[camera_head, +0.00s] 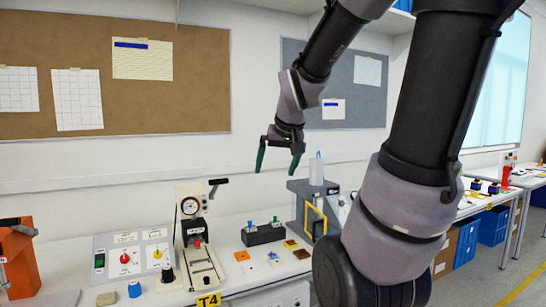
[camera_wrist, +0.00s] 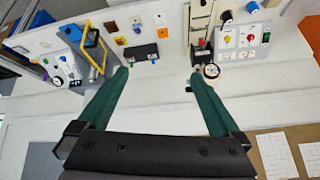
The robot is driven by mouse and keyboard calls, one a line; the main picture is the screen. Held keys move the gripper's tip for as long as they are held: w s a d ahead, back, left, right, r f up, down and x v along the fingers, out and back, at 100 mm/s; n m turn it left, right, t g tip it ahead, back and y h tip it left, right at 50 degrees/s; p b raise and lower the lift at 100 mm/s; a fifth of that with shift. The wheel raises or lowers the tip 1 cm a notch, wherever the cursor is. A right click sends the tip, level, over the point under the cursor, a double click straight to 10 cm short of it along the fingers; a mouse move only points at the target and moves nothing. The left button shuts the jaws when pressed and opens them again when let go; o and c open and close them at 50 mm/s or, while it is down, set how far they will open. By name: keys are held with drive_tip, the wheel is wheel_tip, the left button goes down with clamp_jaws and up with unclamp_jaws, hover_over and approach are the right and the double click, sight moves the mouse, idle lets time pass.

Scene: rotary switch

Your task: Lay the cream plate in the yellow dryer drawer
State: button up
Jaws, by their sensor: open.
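Two small pale plates lie on the bench, one at the left (camera_head: 248,266) and one at the right (camera_head: 273,257); I cannot tell which is the cream plate. They also show in the wrist view, the left one here (camera_wrist: 158,18) and the right one here (camera_wrist: 135,20). The grey dryer (camera_head: 302,205) with a yellow drawer frame (camera_head: 316,222) stands right of the plates; the frame also shows in the wrist view (camera_wrist: 94,50). I cannot tell how far the drawer is out. My gripper (camera_head: 277,170) is open and empty, high above the bench with green fingers pointing down.
Orange and brown plates (camera_head: 301,253) lie beside the pale ones. A black block with coloured knobs (camera_head: 263,233) stands behind them. A gauge press (camera_head: 197,237) and a switch panel (camera_head: 132,256) stand to the left. A white bottle (camera_head: 317,170) is by the dryer.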

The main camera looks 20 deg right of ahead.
drive_tip(key=s+a+r+m+y, duration=0.1)
drive_tip(key=s+a+r, duration=0.15)
drive_tip(key=s, duration=0.25)
drive_tip(key=s+a+r+y, duration=0.2)
drive_tip(key=s+a, duration=0.1)
drive_tip(key=s, duration=0.3)
drive_tip(key=w+a+f+m+g+y, duration=0.5)
drive_tip(key=w+a+f+m+y, duration=0.25)
drive_tip(key=w, duration=0.25)
drive_tip(key=w+d+f+m+t+y, duration=0.1)
drive_tip(key=w+f+m+t+y, duration=0.1)
drive_tip(key=w+f+m, duration=0.35)
drive_tip(key=w+d+f+m+t+y, duration=0.1)
drive_tip(key=w+f+m+t+y, duration=0.15)
drive_tip(key=w, duration=0.55)
drive_tip(key=m+t+h, duration=0.8)
drive_tip(key=m+h, duration=0.6)
drive_tip(key=m, duration=0.2)
approach(276, 261)
drive_tip(key=x, duration=0.3)
drive_tip(key=shift+w, duration=0.25)
drive_tip(key=shift+x, duration=3.05)
drive_tip(key=shift+d, duration=0.15)
drive_tip(key=c, duration=1.5)
